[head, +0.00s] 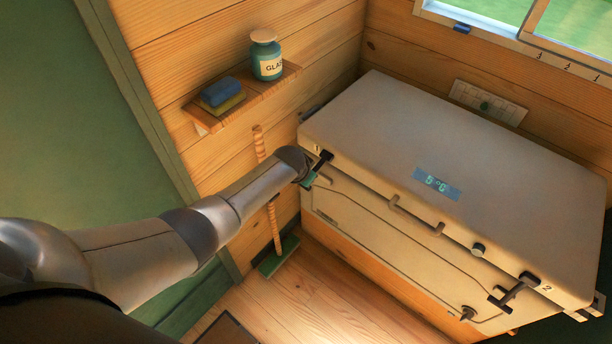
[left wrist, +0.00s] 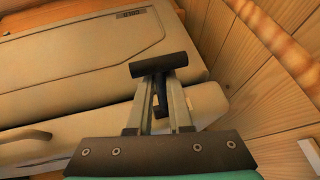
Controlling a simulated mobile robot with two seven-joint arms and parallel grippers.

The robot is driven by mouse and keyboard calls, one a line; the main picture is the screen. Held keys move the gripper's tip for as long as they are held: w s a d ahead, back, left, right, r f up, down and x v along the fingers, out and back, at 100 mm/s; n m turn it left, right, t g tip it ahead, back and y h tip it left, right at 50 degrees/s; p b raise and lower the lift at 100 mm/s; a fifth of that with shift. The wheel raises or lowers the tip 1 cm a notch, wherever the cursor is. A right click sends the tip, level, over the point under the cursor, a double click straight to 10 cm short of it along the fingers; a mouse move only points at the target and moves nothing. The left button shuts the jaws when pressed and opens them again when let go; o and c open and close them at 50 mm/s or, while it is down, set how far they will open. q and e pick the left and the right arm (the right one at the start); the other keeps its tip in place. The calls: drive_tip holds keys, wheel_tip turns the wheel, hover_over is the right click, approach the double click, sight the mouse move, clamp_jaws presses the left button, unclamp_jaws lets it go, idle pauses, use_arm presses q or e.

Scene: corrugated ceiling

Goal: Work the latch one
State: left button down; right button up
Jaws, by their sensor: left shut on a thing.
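Latch one (head: 324,157) is a dark T-shaped handle at the left front corner of the pale chest, by the number 1. In the left wrist view its black crossbar (left wrist: 158,64) lies across the tips of my fingers. My left gripper (head: 313,177) is at this latch, shut on it; in the left wrist view the fingers (left wrist: 160,88) close around the part behind the crossbar. The exact contact is partly hidden by the crossbar and fingers. My right gripper is not in view.
The chest (head: 440,120) has a display reading 5 °C, a front handle (head: 415,218) and a second dark latch (head: 515,290) marked 2. A shelf (head: 262,92) with a jar (head: 266,58) and sponges (head: 222,95) is on the left wall. A broom (head: 274,228) stands below it.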

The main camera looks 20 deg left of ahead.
use_arm(q)
drive_tip(key=shift+w+d+r, duration=0.1)
drive_tip(key=shift+w+r, duration=0.3)
drive_tip(key=c, duration=1.1)
unclamp_jaws()
drive_tip(key=shift+o, duration=1.3)
drive_tip(key=shift+s+f, duration=0.15)
drive_tip(key=shift+s+f, duration=0.1)
drive_tip(key=shift+s+r+p, duration=0.2)
drive_tip(key=shift+r+p, duration=0.1)
drive_tip(key=shift+r, duration=0.05)
drive_tip(key=p+v, duration=0.5)
drive_tip(key=v, duration=0.9)
drive_tip(key=shift+s+p, duration=0.2)
drive_tip(key=shift+p, duration=0.15)
